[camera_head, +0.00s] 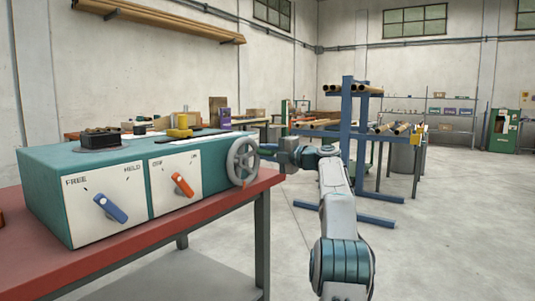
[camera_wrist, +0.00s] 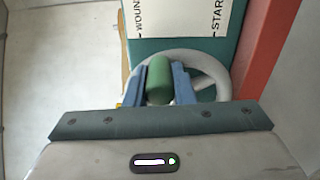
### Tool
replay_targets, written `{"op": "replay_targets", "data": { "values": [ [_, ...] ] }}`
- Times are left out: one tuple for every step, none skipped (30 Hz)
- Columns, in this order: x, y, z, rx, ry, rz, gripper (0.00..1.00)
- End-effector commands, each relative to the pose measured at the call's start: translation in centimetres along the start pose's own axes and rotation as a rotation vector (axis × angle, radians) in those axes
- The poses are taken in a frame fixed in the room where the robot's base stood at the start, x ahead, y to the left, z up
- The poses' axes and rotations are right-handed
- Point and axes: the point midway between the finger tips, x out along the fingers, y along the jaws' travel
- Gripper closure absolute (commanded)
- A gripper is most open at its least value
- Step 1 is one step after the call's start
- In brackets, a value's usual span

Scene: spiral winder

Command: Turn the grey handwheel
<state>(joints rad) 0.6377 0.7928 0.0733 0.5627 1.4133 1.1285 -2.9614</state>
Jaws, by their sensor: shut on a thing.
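The grey handwheel (camera_head: 243,162) is mounted on the right end of the teal winder box (camera_head: 45,200). In the wrist view the handwheel (camera_wrist: 214,68) shows behind my fingers, with a green handle (camera_wrist: 159,80) standing out from its rim. My gripper (camera_wrist: 160,84) has its two blue fingers on either side of the green handle, shut on it. In the head view my gripper (camera_head: 268,151) reaches the wheel's right side from the right. The handle is mostly hidden there.
The box front has a blue knob (camera_head: 110,208) and an orange knob (camera_head: 182,185). The box stands on a red-topped table (camera_head: 120,246). A blue rack (camera_head: 347,130) with tubes stands behind my arm. The floor to the right is clear.

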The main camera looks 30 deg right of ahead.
Motion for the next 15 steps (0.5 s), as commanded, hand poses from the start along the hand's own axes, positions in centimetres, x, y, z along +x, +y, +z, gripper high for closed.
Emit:
{"op": "replay_targets", "data": {
  "values": [
    [-0.07,0.05,0.08,0.000,-0.003,0.001,1.00],
    [-0.07,0.05,0.08,0.000,-0.003,0.001,0.69],
    [-0.07,0.05,0.07,0.000,-0.003,0.001,0.58],
    [-0.06,0.04,0.06,0.000,-0.002,0.001,0.56],
    [-0.05,0.04,0.05,0.000,-0.002,0.001,0.56],
    [0.01,0.04,-0.02,0.000,-0.001,0.001,0.56],
    [0.05,0.03,-0.05,0.000,0.000,0.001,0.56],
    [0.06,0.03,-0.06,0.000,0.000,0.001,0.56],
    [0.06,0.03,-0.07,0.000,0.001,0.001,0.56],
    [0.06,0.02,-0.08,0.000,0.001,0.001,0.56],
    [0.06,0.02,-0.08,0.000,0.001,0.001,0.56],
    [-0.01,0.01,-0.07,0.000,0.001,0.001,0.56],
    [-0.11,0.00,-0.07,0.000,0.001,0.001,0.56],
    [-0.27,-0.02,-0.06,0.001,0.001,0.001,0.56],
    [-0.58,-0.06,-0.05,0.001,0.001,0.001,0.56]
  ]
}}
